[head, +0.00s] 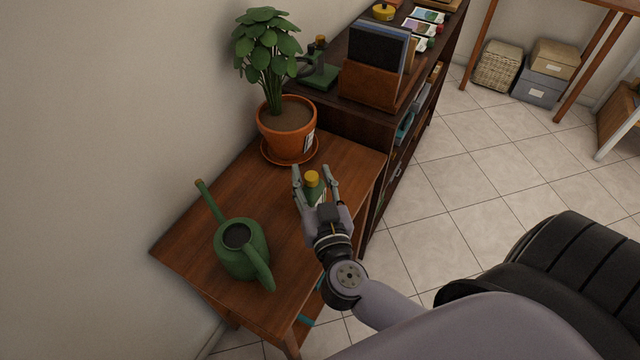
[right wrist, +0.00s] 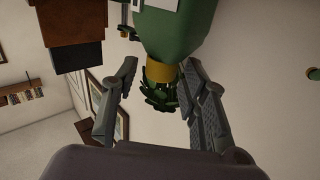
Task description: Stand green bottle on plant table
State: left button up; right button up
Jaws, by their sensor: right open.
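The green bottle (head: 315,193) has a yellow cap and appears upright at the right part of the wooden plant table (head: 190,240). Its lower part is hidden behind my right gripper (head: 314,172), so its contact with the tabletop cannot be seen. The right gripper is open, with one finger on each side of the bottle. In the right wrist view the bottle (right wrist: 178,30) shows upside down at the top, its cap pointing down between the spread fingers of the gripper (right wrist: 160,88). My left gripper is in neither view.
A potted plant (head: 287,130) on a saucer stands at the table's back. A green watering can (head: 243,250) stands at the front left. A dark shelf (head: 345,125) with a file holder (head: 370,85) adjoins the table's far end. Bare tabletop lies between can and pot.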

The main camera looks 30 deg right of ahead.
jog(key=v, duration=1.1)
jog(key=shift+b, duration=0.35)
